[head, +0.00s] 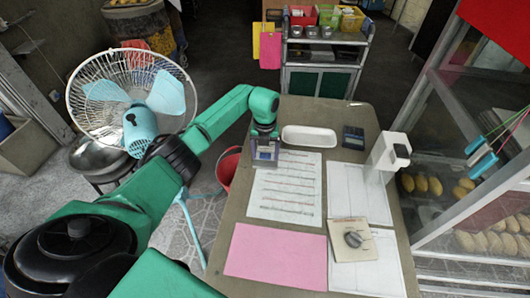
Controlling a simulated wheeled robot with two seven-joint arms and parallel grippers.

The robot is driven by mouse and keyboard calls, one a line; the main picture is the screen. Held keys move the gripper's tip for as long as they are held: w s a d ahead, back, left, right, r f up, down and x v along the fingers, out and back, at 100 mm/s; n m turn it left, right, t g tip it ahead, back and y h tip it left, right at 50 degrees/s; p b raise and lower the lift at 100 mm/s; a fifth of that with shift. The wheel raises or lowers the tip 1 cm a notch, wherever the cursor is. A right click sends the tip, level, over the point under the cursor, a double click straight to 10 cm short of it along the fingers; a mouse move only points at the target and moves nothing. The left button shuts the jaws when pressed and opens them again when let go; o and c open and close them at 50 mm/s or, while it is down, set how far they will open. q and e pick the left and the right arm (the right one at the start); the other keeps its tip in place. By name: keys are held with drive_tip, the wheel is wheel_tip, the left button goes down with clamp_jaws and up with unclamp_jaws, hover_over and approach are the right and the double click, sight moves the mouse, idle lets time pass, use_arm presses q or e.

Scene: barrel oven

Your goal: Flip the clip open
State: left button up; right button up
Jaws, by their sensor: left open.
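A small dark grey object with thin wire-like arms, which looks like the clip (353,239), lies on a tan square pad (376,252) at the front right of the table. My left gripper (265,157) is open at the table's back left. It is over the top edge of a printed sheet (285,190), well behind and to the left of the clip. It seems to hold nothing, though its fingertips are small in the picture. My right gripper is not in view.
The table (218,240) also bears a pink sheet (275,256), a white tray (302,135), a dark calculator-like box (353,138) and a tall white device (386,158). A glass case (470,170) stands close on the right, a fan (130,95) on the left.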

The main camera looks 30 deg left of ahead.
use_arm(q)
clamp_jaws()
drive_tip(key=shift+s+d+t+y+p, duration=0.1)
drive_tip(key=shift+s+t+y+p, duration=0.35)
drive_tip(key=shift+p, duration=0.7)
drive_tip(key=shift+s+d+f+t+p, duration=0.15)
drive_tip(key=shift+s+f+t+p, duration=0.2)
drive_tip(key=shift+t, duration=0.5)
drive_tip(key=shift+s+d+f+t+y+b, duration=0.2)
drive_tip(key=shift+s+f+t+y+b, duration=0.25)
drive_tip(key=shift+t, duration=0.45)
drive_tip(key=shift+s+f+t+b, duration=0.1)
drive_tip(key=shift+f+t+b, duration=0.25)
drive_tip(key=shift+t, duration=0.25)
drive_tip(key=shift+r, duration=0.1)
unclamp_jaws()
